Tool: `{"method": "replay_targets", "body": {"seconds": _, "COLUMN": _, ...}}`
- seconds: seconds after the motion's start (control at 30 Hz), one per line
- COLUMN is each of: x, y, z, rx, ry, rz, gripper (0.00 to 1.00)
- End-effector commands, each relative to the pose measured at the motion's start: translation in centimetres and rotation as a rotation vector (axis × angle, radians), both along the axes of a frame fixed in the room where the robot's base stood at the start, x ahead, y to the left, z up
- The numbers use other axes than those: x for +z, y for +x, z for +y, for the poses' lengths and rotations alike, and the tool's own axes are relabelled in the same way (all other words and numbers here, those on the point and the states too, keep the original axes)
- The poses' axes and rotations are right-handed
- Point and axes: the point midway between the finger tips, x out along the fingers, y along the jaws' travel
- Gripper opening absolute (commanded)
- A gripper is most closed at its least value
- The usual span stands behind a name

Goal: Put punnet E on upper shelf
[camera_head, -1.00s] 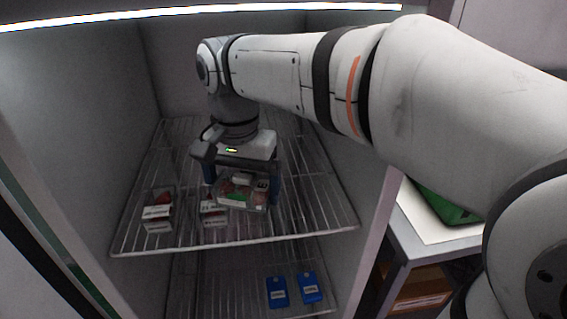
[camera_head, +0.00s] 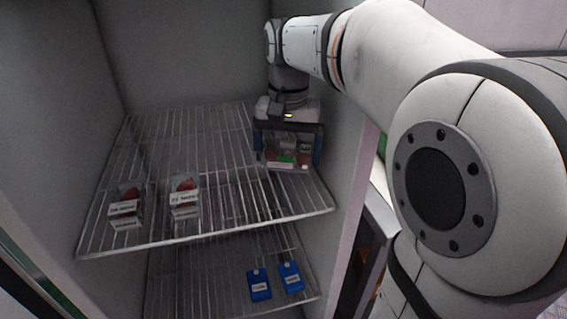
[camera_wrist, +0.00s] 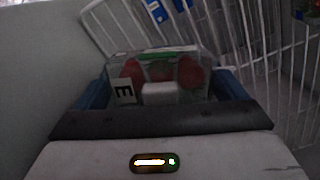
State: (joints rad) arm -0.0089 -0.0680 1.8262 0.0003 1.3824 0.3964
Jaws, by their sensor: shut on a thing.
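Punnet E is a clear box of red berries with a green label (camera_head: 286,158), at the right side of the upper shelf (camera_head: 225,140). My gripper (camera_head: 288,150) is shut on it, with a finger at each side. In the wrist view punnet E (camera_wrist: 160,75) shows a white tag with a black E, between the blue fingers (camera_wrist: 160,90). The wire shelf lies below it. I cannot tell whether the punnet touches the wires.
Two labelled berry punnets stand at the front left of the upper shelf, one at the left (camera_head: 125,208) and one beside it (camera_head: 185,198). Two blue boxes (camera_head: 259,284) (camera_head: 291,276) lie on the lower shelf. The right cabinet wall (camera_head: 345,170) is close to my gripper. The shelf's middle and back left are clear.

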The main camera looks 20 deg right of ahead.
Motion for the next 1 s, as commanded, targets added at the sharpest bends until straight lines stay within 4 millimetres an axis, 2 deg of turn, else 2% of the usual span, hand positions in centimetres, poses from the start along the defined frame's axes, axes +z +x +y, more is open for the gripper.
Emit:
{"method": "replay_targets", "body": {"seconds": 0.23, "x": -4.3, "y": 0.0, "z": -0.1, "rx": -0.002, "ry": 0.000, "rz": 0.002, "gripper": 0.66}}
{"method": "replay_targets", "body": {"seconds": 0.67, "x": -4.8, "y": 0.1, "z": -0.4, "rx": -0.003, "ry": 0.000, "rz": 0.000, "gripper": 0.66}}
{"method": "replay_targets", "body": {"seconds": 0.7, "x": -4.7, "y": 0.1, "z": -0.4, "rx": -0.003, "ry": 0.000, "rz": 0.000, "gripper": 0.94}}
{"method": "replay_targets", "body": {"seconds": 0.77, "x": -4.7, "y": 0.1, "z": -0.4, "rx": -0.003, "ry": 0.000, "rz": 0.001, "gripper": 0.99}}
{"method": "replay_targets", "body": {"seconds": 1.0, "x": -4.5, "y": 0.1, "z": -0.4, "rx": -0.003, "ry": 0.000, "rz": 0.000, "gripper": 1.00}}
